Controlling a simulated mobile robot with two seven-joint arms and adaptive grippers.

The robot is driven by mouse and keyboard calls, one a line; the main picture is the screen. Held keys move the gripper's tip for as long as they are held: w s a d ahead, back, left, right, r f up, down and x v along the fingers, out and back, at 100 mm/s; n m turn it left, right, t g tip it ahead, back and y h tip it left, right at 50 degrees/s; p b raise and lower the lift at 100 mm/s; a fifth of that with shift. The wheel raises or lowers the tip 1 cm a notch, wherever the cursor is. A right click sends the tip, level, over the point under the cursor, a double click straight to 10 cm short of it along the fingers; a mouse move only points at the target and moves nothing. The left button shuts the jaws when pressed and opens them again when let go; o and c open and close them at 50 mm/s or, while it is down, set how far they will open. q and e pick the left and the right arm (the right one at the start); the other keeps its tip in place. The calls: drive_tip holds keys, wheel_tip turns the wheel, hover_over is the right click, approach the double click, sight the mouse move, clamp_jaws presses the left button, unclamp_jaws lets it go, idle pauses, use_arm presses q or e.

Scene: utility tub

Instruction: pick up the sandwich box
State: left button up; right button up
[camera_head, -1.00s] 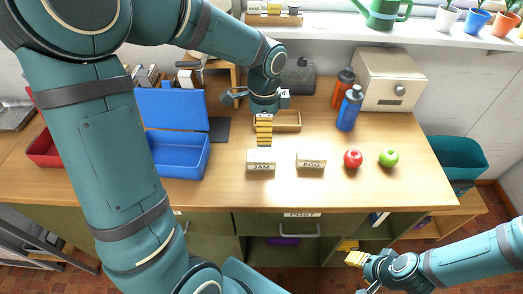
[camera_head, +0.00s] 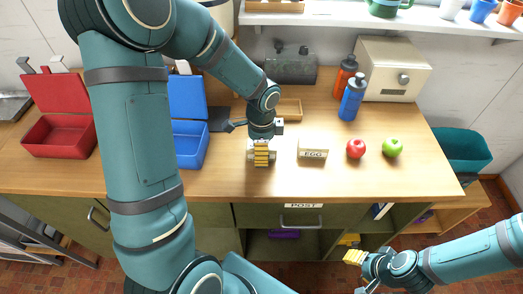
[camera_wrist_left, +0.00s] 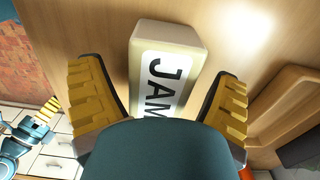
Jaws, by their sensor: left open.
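A cream box labelled JAM (camera_wrist_left: 168,62) lies on the table between the spread yellow fingers of my left gripper (camera_wrist_left: 165,105) in the wrist view. The fingers stand on either side of it, with a gap visible at the left; contact at the right is unclear. In the head view my left gripper (camera_head: 261,155) hides most of this box. A similar cream box labelled EGG (camera_head: 312,147) stands just to the right. An open blue box (camera_head: 190,150) and an open red box (camera_head: 58,138) stand at the left. My right gripper (camera_head: 355,258) hangs low in front of the cabinet, away from the boxes.
A shallow wooden tray (camera_head: 290,108) lies behind my left gripper. A red apple (camera_head: 355,149), a green apple (camera_head: 392,147), a blue bottle (camera_head: 351,99) and a cream bread bin (camera_head: 395,70) are at the right. The front middle of the table (camera_head: 330,180) is clear.

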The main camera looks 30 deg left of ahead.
use_arm(q)
drive_tip(key=shift+f, duration=0.4)
drive_tip(key=c, duration=1.3)
